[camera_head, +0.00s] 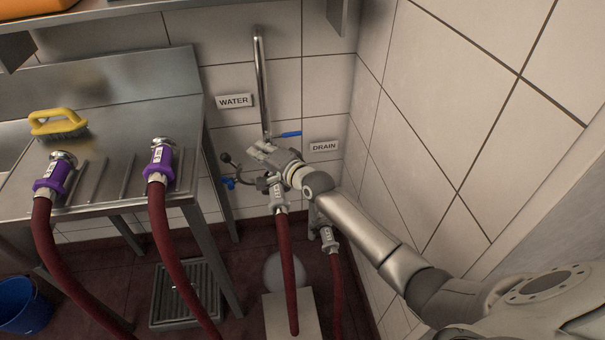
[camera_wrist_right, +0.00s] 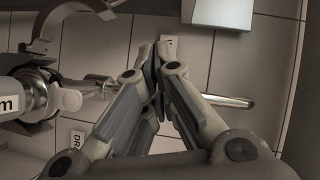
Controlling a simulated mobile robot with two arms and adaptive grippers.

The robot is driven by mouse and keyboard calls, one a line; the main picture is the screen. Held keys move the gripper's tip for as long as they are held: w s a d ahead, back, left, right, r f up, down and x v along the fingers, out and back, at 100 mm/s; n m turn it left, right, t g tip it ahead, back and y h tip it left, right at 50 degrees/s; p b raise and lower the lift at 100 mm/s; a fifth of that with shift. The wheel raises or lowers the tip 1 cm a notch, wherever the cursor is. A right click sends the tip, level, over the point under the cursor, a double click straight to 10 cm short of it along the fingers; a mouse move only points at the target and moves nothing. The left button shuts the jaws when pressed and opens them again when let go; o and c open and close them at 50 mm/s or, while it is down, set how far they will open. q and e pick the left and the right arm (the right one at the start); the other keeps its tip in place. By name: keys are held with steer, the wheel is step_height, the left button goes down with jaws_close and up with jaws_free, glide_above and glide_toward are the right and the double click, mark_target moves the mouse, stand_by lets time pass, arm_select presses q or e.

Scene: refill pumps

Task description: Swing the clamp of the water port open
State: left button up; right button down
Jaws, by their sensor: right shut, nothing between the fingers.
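My right gripper (camera_head: 258,153) is shut and empty, beside the wall below the WATER sign (camera_head: 234,101). Its closed fingers fill the middle of the right wrist view (camera_wrist_right: 157,55). The water port coupling with a red hose (camera_head: 280,195) hangs just below the gripper, partly hidden by it. In the wrist view the metal coupling (camera_wrist_right: 28,97) is at the left. A curved grey clamp piece (camera_wrist_right: 72,18) stands out above it, apart from the fingers. My left gripper is not in view.
The drain coupling and hose (camera_head: 329,240) hang at right, below the DRAIN sign (camera_head: 323,147). A vertical steel pipe (camera_head: 262,80) rises behind the gripper. The steel table (camera_head: 110,125) at left holds two purple hose ends (camera_head: 53,177) and a yellow brush (camera_head: 58,123).

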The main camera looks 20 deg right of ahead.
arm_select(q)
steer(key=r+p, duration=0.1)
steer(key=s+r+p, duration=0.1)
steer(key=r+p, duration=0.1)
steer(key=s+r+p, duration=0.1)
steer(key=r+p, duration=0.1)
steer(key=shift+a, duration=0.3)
arm_select(e)
steer(key=a, duration=0.1)
steer(key=a+n, duration=0.1)
steer(key=a+g, duration=0.1)
steer(key=a, duration=0.1)
steer(key=shift+w+r+n+h, duration=0.1)
steer(key=shift+w+n+h, duration=0.2)
steer(key=shift+w+h, duration=0.1)
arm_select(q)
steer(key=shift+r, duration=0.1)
arm_select(e)
steer(key=shift+d, duration=0.1)
